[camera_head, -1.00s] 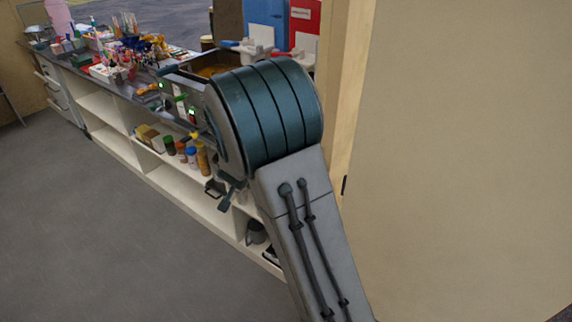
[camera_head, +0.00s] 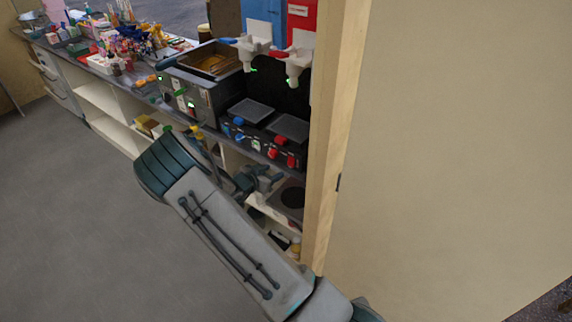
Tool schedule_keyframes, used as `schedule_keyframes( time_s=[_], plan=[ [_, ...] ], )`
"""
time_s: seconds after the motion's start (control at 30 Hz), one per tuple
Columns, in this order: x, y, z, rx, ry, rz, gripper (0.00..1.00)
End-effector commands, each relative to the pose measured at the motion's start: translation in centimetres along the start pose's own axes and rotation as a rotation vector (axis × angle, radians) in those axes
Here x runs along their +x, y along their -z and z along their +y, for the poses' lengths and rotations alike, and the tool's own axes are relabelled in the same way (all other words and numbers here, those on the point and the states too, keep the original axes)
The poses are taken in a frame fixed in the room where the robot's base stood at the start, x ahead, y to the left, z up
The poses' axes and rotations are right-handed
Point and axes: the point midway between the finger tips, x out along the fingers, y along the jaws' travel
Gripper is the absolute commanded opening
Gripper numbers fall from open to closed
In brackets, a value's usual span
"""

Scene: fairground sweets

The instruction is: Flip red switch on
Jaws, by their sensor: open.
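A dark appliance (camera_head: 262,140) stands at the right end of the counter, with two blue and two red controls on its front. The red controls (camera_head: 281,145) are small; I cannot tell which is the red switch or how it is set. My gripper (camera_head: 264,182) is small and dark, below and in front of that panel, apart from the red controls. It is open, and I see nothing held. My upper arm hides part of the shelves below the counter.
A fryer-like box (camera_head: 205,92) with a green light stands left of the appliance. Blue and red dispensers (camera_head: 298,62) with white spouts hang above. A wooden post (camera_head: 333,110) and wall close off the right. The floor at left is clear.

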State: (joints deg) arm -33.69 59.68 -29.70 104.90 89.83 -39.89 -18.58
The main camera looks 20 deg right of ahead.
Motion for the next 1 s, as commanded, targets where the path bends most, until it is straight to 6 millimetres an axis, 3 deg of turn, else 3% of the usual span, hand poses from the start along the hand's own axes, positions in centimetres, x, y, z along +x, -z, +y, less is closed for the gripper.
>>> schedule_keyframes(
  time_s=[0.2,0.5,0.97,1.0],
  plan=[
    [4.3,0.2,0.1,-0.002,-0.002,0.0,0.47],
    [8.6,0.2,0.0,0.0,0.0,-0.001,0.47],
    [9.8,0.0,0.0,0.0,0.002,-0.002,0.47],
    [9.8,0.0,0.0,0.0,0.002,-0.002,0.42]
  ],
)
